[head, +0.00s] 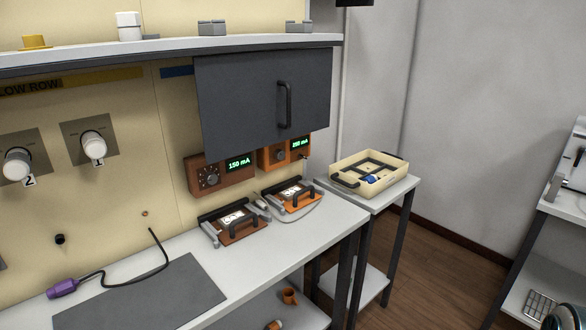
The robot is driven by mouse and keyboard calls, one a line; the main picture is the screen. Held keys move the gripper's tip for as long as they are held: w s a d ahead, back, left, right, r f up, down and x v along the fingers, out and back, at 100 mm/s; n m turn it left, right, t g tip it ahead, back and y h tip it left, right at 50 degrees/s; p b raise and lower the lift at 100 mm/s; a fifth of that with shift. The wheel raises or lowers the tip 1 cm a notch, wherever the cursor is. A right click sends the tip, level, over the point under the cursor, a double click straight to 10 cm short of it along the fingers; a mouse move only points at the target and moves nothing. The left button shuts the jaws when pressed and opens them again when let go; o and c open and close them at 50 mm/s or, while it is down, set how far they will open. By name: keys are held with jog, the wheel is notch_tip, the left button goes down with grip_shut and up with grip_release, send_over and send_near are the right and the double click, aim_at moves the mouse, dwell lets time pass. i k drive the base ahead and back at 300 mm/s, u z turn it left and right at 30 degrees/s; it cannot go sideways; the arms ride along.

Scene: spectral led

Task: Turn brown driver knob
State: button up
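The brown driver (222,186) is mounted on the cream wall panel above the bench. Its round dark knob (208,177) is on the left of its face, and a green display (239,163) reading "150 mA" is on the right. To its right is an orange driver (269,157) with its own knob (281,156) and a green display that seems to read 150 mA. The dark cabinet door above overlaps the top of both drivers. My gripper is not in this view.
The dark grey door (240,105) with a black handle (284,105) hangs above the drivers. Two handled fixtures (241,228) (292,197) stand on the bench below. A cream tray (385,188) sits on a side table. Bare floor lies to the right.

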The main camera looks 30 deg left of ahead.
aim_at(211, 178)
jog(key=u, duration=0.5)
jog(key=i, duration=0.9)
jog(key=u, duration=0.75)
